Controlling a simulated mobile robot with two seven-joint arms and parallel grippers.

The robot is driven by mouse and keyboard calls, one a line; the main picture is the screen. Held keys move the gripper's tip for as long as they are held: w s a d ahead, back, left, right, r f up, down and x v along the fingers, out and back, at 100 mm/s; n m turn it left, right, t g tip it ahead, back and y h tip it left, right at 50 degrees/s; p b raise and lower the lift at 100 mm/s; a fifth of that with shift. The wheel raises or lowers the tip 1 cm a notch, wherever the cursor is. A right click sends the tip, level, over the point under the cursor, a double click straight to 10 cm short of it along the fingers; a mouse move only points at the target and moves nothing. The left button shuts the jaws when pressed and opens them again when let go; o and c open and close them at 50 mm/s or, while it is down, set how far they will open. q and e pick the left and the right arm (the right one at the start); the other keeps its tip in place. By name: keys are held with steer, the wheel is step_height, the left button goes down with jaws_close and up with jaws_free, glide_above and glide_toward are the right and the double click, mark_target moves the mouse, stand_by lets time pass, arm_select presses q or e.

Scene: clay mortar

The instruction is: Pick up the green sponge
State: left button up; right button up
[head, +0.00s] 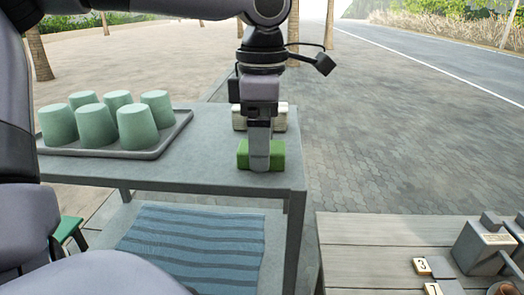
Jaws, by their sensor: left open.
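The green sponge (278,156) lies on the grey table near its right front corner. My left gripper (260,163) points straight down over the sponge and covers its middle. Its fingers show as one line from this side, and the sponge shows on both sides of them. I cannot tell from this view whether the fingers touch the sponge. The gripper is open. My right gripper is not in the picture.
A whitish block (281,117) sits just behind the sponge. Several upturned green cups stand on a dark tray (164,146) at the table's left. A striped blue cloth (190,240) lies below. A wooden table (380,235) with numbered tiles is at lower right.

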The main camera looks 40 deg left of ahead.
arm_select(q)
steer(key=shift+f, duration=0.2)
steer(key=c, duration=1.1)
steer(key=shift+r, duration=0.15)
step_height(320, 180, up, 20)
steer(key=shift+f, duration=0.15)
steer(key=o, duration=0.3)
steer(key=shift+c, duration=1.2)
